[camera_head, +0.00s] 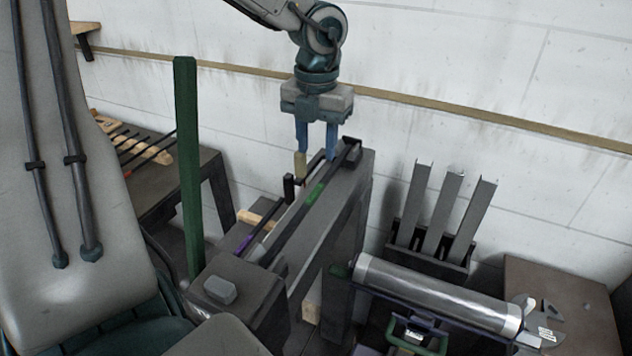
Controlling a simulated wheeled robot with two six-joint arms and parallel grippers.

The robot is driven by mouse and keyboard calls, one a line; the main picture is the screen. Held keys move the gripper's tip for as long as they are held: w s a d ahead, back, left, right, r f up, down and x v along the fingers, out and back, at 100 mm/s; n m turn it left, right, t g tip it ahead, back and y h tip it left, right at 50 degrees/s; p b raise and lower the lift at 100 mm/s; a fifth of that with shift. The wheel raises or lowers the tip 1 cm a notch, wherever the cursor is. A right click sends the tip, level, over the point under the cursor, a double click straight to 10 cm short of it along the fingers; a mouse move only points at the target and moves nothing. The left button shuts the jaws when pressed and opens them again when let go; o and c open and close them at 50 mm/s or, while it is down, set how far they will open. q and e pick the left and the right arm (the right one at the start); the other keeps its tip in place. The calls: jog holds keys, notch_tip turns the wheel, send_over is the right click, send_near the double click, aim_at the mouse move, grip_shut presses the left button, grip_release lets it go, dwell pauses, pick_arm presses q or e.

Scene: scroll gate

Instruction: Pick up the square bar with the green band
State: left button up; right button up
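The dark square bar with the green band (315,194) lies lengthwise along the top of a grey stand (345,205), running from near left to far right. A similar dark bar with a purple band (245,244) lies to its left. My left gripper (317,152) points down over the far part of the stand, its two blue fingers apart with nothing visible between them. The fingertips are near the bar's far end; whether they touch it I cannot tell. A short tan piece (300,165) shows just below the left finger. My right gripper is not in view.
A tall green post (187,165) stands left of the stand. A metal cylinder (435,292) and a wrench (540,320) are at the lower right. Behind them several grey channels stand upright in a dark rack (430,268). A dark bench (165,180) with tools is at the left.

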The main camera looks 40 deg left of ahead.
aim_at(314, 195)
pick_arm(q)
notch_tip(314, 195, down, 5)
jog(key=shift+f+b, duration=0.1)
jog(key=shift+b, duration=0.8)
jog(key=f+p, duration=0.1)
jog(key=f, duration=0.1)
jog(key=s+f+p, duration=0.1)
jog(key=f, duration=0.1)
jog(key=shift+f, duration=0.2)
jog(key=shift+w+f, duration=0.2)
jog(key=shift+f, duration=0.15)
jog(key=shift+s+d+r, duration=0.1)
jog(key=shift+c, duration=0.5)
jog(key=shift+s, duration=0.1)
grip_shut()
